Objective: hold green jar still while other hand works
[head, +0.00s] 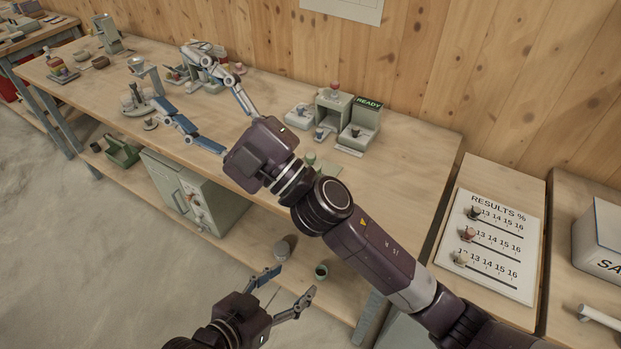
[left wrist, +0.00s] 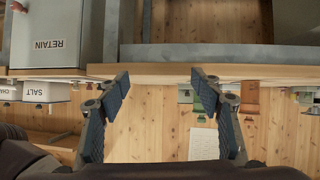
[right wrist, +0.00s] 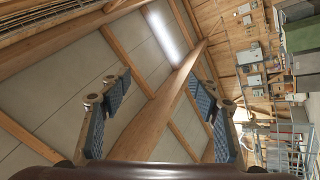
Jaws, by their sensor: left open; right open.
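A small dark green open-topped jar (head: 321,271) stands upright on the lower shelf in the head view, beside a grey round item (head: 282,247). A small green item (head: 310,158) sits on the bench top, partly hidden by my right arm; I cannot tell which is the task's jar. My left gripper (head: 295,280) is open and empty, low in front of the bench, and appears close to the dark jar without touching it. My right gripper (head: 172,78) is open over the bench's left part; nothing shows between its fingers in the right wrist view (right wrist: 160,110).
A device with a READY sign (head: 368,103) stands at the bench's back right. A metal stand (head: 138,95) and small items crowd the left part. A grey cabinet (head: 185,195) is under the bench. A RESULTS board (head: 495,260) lies at right. The front right bench top looks clear.

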